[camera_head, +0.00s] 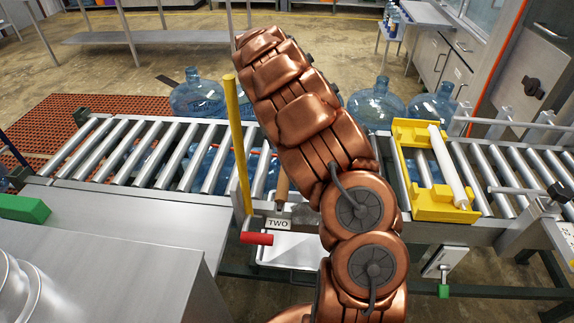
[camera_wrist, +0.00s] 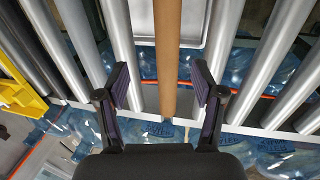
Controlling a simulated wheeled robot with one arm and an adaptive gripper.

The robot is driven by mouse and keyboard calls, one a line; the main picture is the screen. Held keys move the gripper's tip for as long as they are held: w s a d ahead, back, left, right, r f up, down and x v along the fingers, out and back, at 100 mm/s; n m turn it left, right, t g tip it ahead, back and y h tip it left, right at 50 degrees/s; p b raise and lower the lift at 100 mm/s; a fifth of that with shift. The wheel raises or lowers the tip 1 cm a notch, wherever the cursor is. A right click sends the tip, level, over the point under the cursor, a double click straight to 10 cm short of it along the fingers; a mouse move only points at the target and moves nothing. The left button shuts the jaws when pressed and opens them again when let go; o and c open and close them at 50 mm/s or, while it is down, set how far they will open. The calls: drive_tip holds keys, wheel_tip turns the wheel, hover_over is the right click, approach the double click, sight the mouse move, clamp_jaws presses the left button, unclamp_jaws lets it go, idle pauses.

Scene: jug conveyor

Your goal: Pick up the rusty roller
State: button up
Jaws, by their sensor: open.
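The rusty roller (camera_wrist: 167,50) is a brown, dull cylinder running down the middle of the wrist view, set among shiny grey rollers. In the head view a short brown length of it (camera_head: 282,186) shows beside my copper arm, which hides the rest. My gripper (camera_wrist: 162,86) is open in the wrist view, one finger on each side of the roller's lower visible part, with gaps between the fingers and the roller. In the head view my gripper is hidden behind the arm.
A yellow cradle (camera_head: 408,150) with a pale roller (camera_head: 447,166) sits on the conveyor at right. A yellow post (camera_head: 238,150) and a red handle (camera_head: 256,239) stand left of my arm. A white tray (camera_head: 300,251) is below. Blue jugs (camera_head: 376,102) stand behind the conveyor.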

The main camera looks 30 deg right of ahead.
drive_tip(key=shift+w+d+f, duration=0.1)
drive_tip(key=shift+w+f, duration=0.2)
drive_tip(key=shift+f, duration=0.2)
drive_tip(key=shift+w+d+f, duration=0.1)
drive_tip(key=shift+w+f, duration=0.15)
drive_tip(key=shift+f, duration=0.2)
drive_tip(key=shift+p+x, duration=0.35)
drive_tip(key=shift+x, duration=0.75)
drive_tip(key=shift+w+p+x, duration=0.25)
drive_tip(key=shift+p+x, duration=0.25)
drive_tip(key=shift+x, duration=0.8)
drive_tip(key=shift+w+p+x, duration=0.2)
drive_tip(key=shift+p+x, duration=0.25)
drive_tip(key=shift+x, duration=0.9)
drive_tip(key=shift+d, duration=0.15)
drive_tip(key=shift+c, duration=0.4)
clamp_jaws()
